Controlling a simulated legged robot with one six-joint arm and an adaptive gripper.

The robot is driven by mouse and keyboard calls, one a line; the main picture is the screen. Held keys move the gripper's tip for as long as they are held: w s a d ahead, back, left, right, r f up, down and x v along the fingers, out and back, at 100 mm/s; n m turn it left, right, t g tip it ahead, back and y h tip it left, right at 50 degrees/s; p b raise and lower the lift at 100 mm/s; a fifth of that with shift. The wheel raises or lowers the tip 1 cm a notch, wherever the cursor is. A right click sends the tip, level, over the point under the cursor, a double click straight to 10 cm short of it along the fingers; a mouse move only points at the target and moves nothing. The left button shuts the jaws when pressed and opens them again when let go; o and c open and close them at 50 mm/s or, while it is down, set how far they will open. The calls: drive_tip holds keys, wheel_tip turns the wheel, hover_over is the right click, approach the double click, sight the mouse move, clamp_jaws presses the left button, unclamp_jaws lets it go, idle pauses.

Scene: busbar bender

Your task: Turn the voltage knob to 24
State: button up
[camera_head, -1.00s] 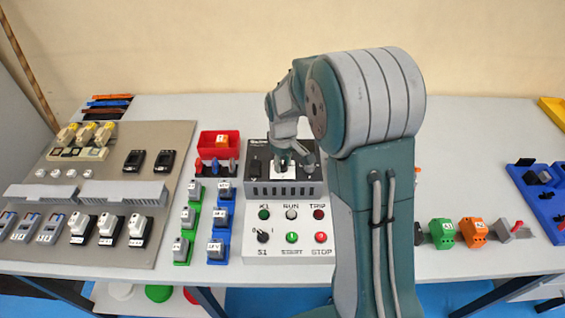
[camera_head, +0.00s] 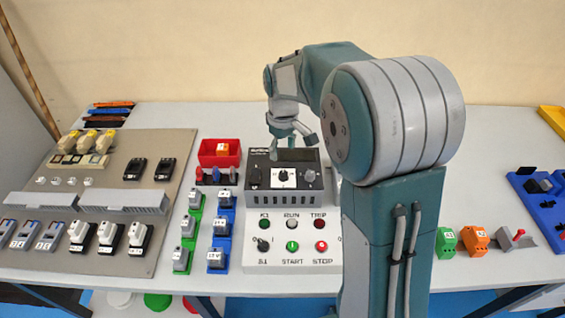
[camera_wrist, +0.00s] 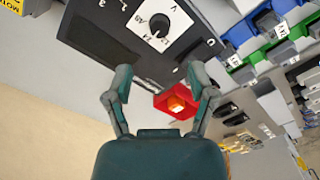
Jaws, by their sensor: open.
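A white mark on the knob seems to point towards the plate's lower-left numbers, but I cannot tell which value. My gripper (camera_head: 291,146) is above and behind the box, clear of the knob. In the wrist view its two fingers (camera_wrist: 160,84) are spread, with nothing between them.
A white panel (camera_head: 272,255) with lamps, a selector and START and STOP buttons sits in front of the box. A red bin (camera_head: 232,158) and green and blue rails with modules lie to the left. A grey board (camera_head: 30,195) of parts fills the far left.

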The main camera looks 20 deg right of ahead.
drive_tip(key=shift+r, duration=1.5)
